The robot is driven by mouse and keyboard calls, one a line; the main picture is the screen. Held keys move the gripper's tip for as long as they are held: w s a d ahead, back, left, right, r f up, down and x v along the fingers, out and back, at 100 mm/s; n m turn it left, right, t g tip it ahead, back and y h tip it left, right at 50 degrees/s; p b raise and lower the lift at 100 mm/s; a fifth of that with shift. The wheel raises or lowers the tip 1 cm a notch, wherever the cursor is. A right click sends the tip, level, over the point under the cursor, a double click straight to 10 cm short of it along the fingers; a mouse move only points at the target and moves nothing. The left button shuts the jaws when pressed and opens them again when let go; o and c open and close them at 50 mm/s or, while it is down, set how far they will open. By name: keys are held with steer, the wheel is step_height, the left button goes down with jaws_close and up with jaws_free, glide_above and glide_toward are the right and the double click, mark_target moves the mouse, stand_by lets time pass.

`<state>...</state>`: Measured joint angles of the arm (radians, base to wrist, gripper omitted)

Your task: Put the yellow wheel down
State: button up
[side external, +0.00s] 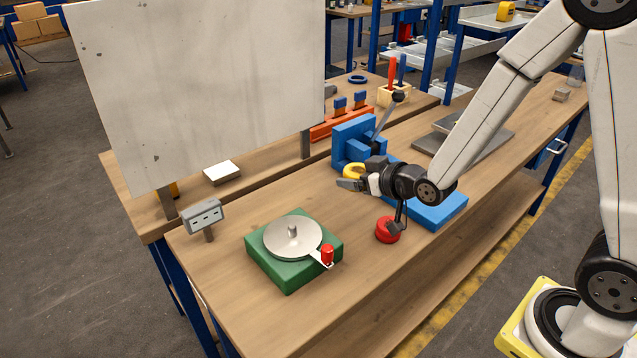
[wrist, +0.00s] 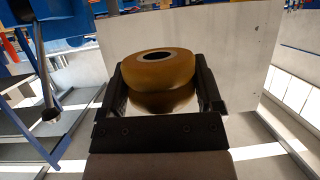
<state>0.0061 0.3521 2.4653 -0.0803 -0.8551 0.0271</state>
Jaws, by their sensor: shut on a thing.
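The yellow wheel (side external: 352,171) is held between the fingers of my gripper (side external: 347,182), above the bench and in front of the blue fixture. In the wrist view the wheel (wrist: 166,66) looks like a thick ring with a dark centre hole, and it sits between the two dark fingers of my gripper (wrist: 163,88). The fingers are shut on its sides. Part of the wheel is hidden by a finger in the side view. I cannot tell its exact height above the bench.
A green base (side external: 279,269) with a silver disc (side external: 292,238) and a red-knobbed crank stands at the front left. A red round part (side external: 387,231) lies below my wrist. The blue fixture (side external: 352,138) has a lever (side external: 384,120). Bare bench (side external: 225,262) surrounds the green base.

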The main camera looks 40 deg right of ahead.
mark_target(347, 174)
steer(key=a+r+n+y, duration=0.2)
steer(key=shift+w+a+y, duration=0.2)
steer(key=shift+a+y, duration=0.15)
steer(key=shift+y, duration=0.05)
steer(key=s+a+r+n+g+y, duration=0.3)
steer(key=s+a+n+g+y, duration=0.5)
steer(key=n, duration=0.4)
steer(key=shift+s+n+g+y, duration=0.3)
steer(key=shift+s+g+y, duration=0.4)
steer(key=shift+s+g, duration=0.5)
steer(key=w+a+f, duration=0.1)
steer(key=w+f, duration=0.1)
steer(key=w, duration=0.2)
steer(key=w+a+f, duration=0.1)
steer(key=w+f, duration=0.2)
steer(key=w, duration=0.1)
steer(key=w+a+f, duration=0.1)
steer(key=w+f, duration=0.1)
steer(key=w, duration=0.1)
steer(key=shift+w+f, duration=0.4)
steer(key=shift+w+a+f, duration=0.1)
steer(key=shift+w+f, duration=0.2)
steer(key=shift+f, duration=0.05)
